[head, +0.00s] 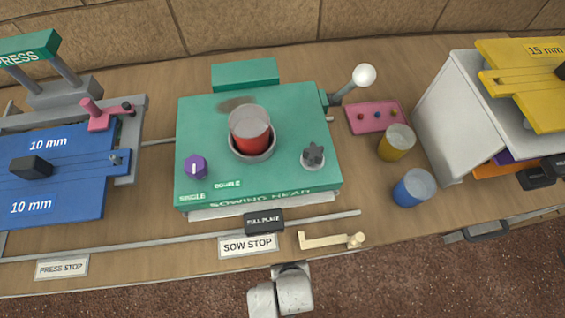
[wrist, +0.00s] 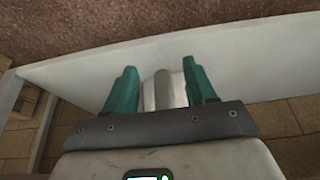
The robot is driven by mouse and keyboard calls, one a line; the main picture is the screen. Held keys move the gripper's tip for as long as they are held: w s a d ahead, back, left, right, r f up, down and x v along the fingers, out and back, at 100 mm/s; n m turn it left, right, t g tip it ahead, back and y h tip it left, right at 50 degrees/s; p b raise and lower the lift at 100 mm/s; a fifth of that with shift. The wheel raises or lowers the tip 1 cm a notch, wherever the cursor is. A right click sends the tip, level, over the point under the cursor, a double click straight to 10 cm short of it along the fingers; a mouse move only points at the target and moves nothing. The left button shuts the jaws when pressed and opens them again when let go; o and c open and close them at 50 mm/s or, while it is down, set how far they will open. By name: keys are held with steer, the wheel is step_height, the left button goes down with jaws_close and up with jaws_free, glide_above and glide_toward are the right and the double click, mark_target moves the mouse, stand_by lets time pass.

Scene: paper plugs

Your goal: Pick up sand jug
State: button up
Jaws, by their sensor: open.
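In the head view, three cup-like jugs show. One with red contents (head: 249,128) stands in the round socket of the green sowing head (head: 215,115). A yellow jug (head: 396,142) and a blue jug (head: 413,188) stand upright on the bench to its right. No label marks any of them as the sand jug, so I cannot tell which it is. In the wrist view, my gripper (wrist: 160,67) has two teal fingers spread apart. A pale grey cylindrical shape (wrist: 163,90) shows between them; I cannot tell what it is. The fingers are not visible in the head view.
A blue 10 mm plate (head: 60,175) lies left, below the green press (head: 28,48). A white cabinet (head: 450,105) with a yellow 15 mm plate (head: 525,70) stands right. A white-knobbed lever (head: 364,76) rises behind the yellow jug. A rail runs along the front edge.

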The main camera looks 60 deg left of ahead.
steer(key=a, duration=0.1)
steer(key=w+a, duration=0.1)
steer(key=a, duration=0.2)
steer(key=shift+w+f, duration=0.3)
steer(key=shift+f, duration=0.1)
steer(key=shift+a+f, duration=0.1)
steer(key=shift+f, duration=0.05)
jaws_close()
